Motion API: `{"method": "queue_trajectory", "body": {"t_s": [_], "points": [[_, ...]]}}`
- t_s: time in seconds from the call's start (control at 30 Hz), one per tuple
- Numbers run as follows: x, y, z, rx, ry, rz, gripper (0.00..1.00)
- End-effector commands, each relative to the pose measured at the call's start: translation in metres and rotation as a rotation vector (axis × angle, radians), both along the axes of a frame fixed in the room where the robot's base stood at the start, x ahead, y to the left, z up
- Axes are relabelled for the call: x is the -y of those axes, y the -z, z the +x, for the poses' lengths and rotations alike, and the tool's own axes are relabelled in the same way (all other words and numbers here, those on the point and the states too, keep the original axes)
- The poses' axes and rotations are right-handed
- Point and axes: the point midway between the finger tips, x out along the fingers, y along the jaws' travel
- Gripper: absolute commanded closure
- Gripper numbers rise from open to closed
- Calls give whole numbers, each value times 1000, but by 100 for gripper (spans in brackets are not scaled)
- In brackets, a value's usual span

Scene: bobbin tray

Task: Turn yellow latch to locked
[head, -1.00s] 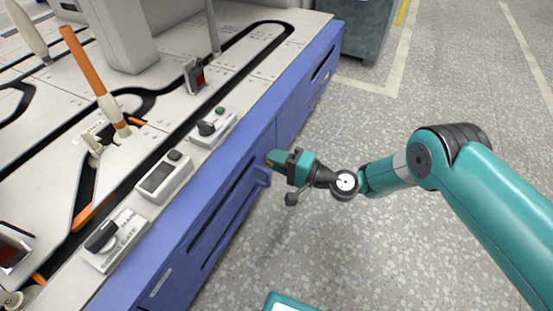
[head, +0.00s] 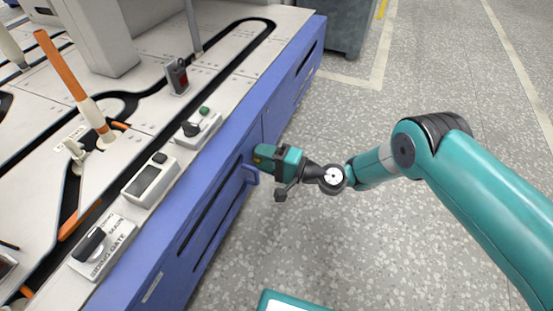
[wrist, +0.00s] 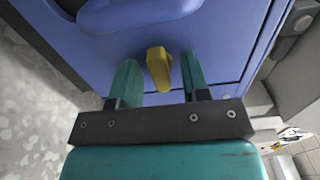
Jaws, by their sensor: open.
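The yellow latch (wrist: 158,68) shows in the wrist view on the blue cabinet front (wrist: 218,55). It stands between the two teal fingers of my gripper (wrist: 160,80), with a visible gap on each side. The fingers are open and do not appear to touch it. Most of the latch is hidden there by the gripper.
A blue handle (head: 250,174) juts from the cabinet beside my gripper; it also shows at the top of the wrist view (wrist: 135,14). Switch boxes (head: 103,246) line the white worktop edge above. Grey floor (head: 310,235) is free to the right.

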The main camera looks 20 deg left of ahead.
Motion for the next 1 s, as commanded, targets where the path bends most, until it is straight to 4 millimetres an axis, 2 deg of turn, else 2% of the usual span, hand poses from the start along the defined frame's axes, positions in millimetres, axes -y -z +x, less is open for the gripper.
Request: {"method": "queue_trajectory", "body": {"t_s": [0.17,0.27,0.37,1.0], "points": [[4,-1,0,-1,1,-1,57],[14,-2,-1,-3,2,-3,57],[34,-6,-2,-5,5,-2,57],[98,-8,-7,-1,4,0,57]]}}
